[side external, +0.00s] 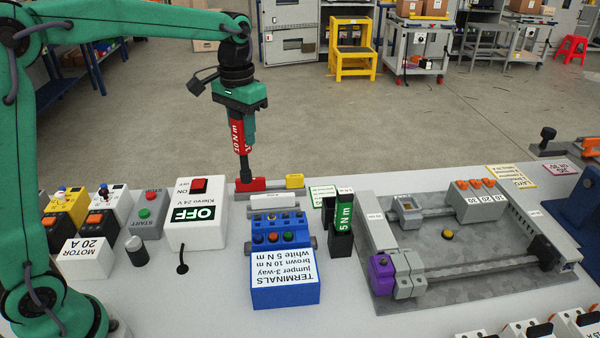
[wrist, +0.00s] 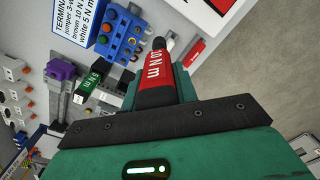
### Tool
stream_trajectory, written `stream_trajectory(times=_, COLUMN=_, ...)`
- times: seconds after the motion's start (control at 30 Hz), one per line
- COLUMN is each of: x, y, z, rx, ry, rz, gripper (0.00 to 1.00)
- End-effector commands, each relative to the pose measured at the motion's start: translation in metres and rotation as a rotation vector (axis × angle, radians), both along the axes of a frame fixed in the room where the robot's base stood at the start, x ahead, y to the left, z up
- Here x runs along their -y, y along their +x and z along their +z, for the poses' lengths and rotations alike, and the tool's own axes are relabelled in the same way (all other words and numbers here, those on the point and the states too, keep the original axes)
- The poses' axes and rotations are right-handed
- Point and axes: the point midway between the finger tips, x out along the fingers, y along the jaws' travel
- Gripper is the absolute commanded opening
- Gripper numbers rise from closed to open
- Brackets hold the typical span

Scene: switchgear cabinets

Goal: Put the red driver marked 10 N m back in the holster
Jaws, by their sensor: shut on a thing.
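My gripper (side external: 240,108) is above the back edge of the bench, shut on the red driver (side external: 237,137). The driver hangs close to upright, its dark shaft pointing down. Its lower end is over or in front of a red block (side external: 252,185) on a grey rail; I cannot tell whether they touch. In the wrist view the red driver (wrist: 156,75) shows "10 N m". A green driver marked 5 N m (side external: 342,220) is beside a dark upright piece (side external: 328,212), right of the blue terminal block. I cannot make out clearly which part is the holster.
A yellow block (side external: 295,181) shares the rail with the red block. The white OFF switch box (side external: 196,215) stands left, the blue terminals block (side external: 285,290) in front. A grey fixture plate (side external: 450,255) fills the right. Open floor lies behind the bench.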

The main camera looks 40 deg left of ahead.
Motion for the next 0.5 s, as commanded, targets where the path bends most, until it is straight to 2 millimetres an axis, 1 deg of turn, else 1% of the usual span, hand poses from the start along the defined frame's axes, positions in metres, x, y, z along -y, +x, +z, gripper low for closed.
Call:
stream_trajectory(times=0.17, x=0.001, y=0.002, z=0.0, rx=0.001, ry=0.0, rz=-0.007, gripper=0.0)
stream_trajectory(times=0.27, x=0.004, y=0.007, z=0.0, rx=0.001, ry=0.0, rz=-0.027, gripper=0.0)
stream_trajectory(times=0.37, x=0.01, y=0.015, z=-0.001, rx=0.001, ry=0.0, rz=-0.063, gripper=0.0)
stream_trajectory(times=0.5, x=0.024, y=0.033, z=-0.002, rx=0.001, ry=0.0, rz=-0.144, gripper=0.0)
